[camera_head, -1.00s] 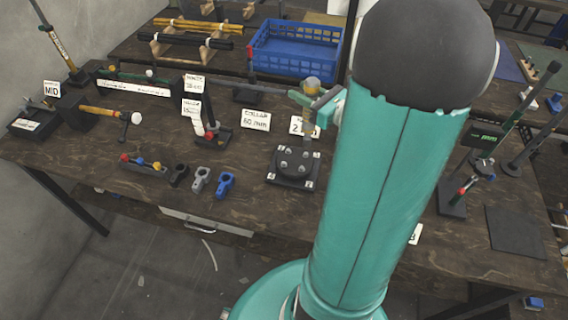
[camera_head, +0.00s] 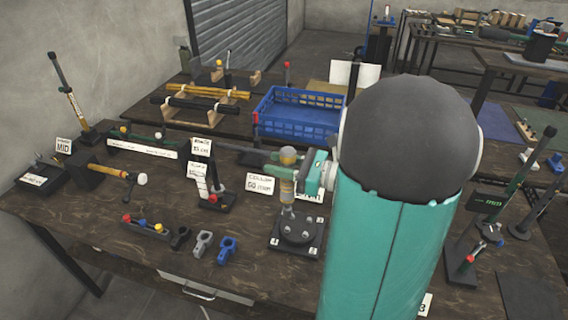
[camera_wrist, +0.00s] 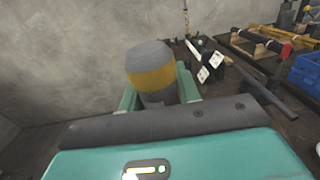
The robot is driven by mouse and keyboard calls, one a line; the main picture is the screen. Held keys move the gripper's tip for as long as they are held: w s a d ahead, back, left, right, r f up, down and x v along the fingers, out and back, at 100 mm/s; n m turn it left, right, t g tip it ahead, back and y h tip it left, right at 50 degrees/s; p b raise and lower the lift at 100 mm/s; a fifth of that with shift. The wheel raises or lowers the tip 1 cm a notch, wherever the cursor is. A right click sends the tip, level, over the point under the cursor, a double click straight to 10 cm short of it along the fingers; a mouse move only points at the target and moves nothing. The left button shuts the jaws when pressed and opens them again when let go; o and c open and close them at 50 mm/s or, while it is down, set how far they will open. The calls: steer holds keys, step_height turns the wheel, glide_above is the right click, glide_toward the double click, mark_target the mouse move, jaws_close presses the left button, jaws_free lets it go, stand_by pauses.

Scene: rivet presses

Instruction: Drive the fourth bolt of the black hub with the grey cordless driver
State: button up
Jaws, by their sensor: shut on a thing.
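The black hub (camera_head: 299,231) sits on a dark square plate with small white labels at its corners, on the bench in the head view. My gripper (camera_head: 291,177) is shut on the grey cordless driver (camera_head: 287,158), which has a yellow band. The driver stands roughly upright, its lower end over the back left part of the hub. I cannot tell whether its tip touches a bolt. In the wrist view the driver (camera_wrist: 153,75) stands between my teal fingers; its lower end and the hub are hidden there. The single bolts are too small to tell apart.
White label cards (camera_head: 260,184) stand just behind the hub. A blue crate (camera_head: 298,113) is farther back. Grey and blue clamps (camera_head: 202,243) and a small rack with coloured knobs (camera_head: 145,227) lie to the left. Tall rods stand at the right.

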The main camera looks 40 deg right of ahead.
steer(key=shift+f, duration=0.1)
steer(key=shift+f, duration=3.65)
stand_by(1.2)
stand_by(0.8)
steer(key=shift+r, duration=2.6)
steer(key=shift+s, duration=0.1)
